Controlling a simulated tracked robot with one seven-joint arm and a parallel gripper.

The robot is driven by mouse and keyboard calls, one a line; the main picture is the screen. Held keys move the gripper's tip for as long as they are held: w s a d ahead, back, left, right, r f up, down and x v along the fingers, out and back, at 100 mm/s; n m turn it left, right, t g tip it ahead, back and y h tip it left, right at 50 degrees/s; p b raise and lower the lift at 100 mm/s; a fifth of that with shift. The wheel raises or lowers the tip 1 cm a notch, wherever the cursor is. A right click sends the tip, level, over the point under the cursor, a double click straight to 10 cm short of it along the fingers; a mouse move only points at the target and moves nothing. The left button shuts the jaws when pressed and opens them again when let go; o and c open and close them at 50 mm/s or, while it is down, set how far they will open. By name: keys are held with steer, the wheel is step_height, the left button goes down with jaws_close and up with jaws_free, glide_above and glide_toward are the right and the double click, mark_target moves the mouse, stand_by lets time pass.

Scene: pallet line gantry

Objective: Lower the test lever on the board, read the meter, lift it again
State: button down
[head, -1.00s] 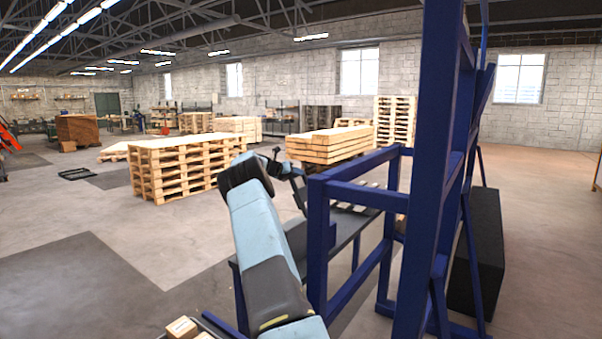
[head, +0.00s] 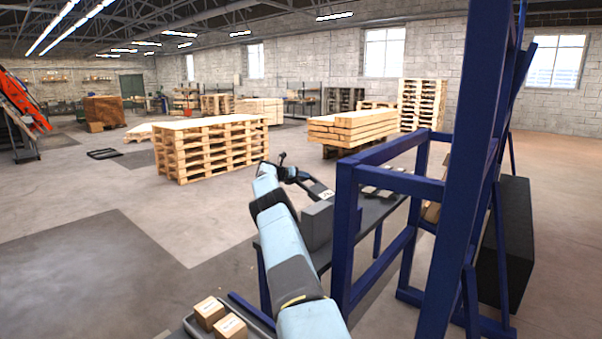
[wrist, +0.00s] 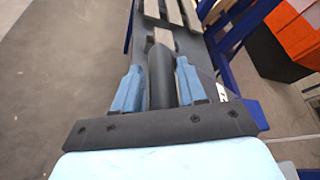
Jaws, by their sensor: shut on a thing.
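In the wrist view my gripper (wrist: 160,66) has its two blue fingers on either side of a dark rounded bar (wrist: 161,88), and it is shut on it. The bar looks like the test lever's handle, partly hidden by the fingers. A dark surface with a white label (wrist: 222,92) lies just right of the fingers. In the head view my arm reaches to a grey box (head: 317,224) by the blue frame, with a pale label (head: 327,194) above it. This may be the board. I cannot make out a meter face in either view.
A blue steel frame (head: 476,150) stands close on the right. A tray (head: 196,331) with small cartons (head: 210,312) is at the front. Stacked pallets (head: 210,148) and timber (head: 352,132) stand beyond.

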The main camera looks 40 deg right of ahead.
steer(key=shift+d+f, duration=0.25)
steer(key=shift+f, duration=0.15)
steer(key=c, duration=0.9)
jaws_free()
steer(key=shift+a, duration=0.15)
steer(key=shift+a, duration=0.1)
steer(key=shift+w+a+r, duration=0.1)
steer(key=shift+a+r, duration=0.1)
steer(key=shift+a, duration=0.25)
steer(key=v, duration=1.2)
steer(key=shift+a, duration=0.35)
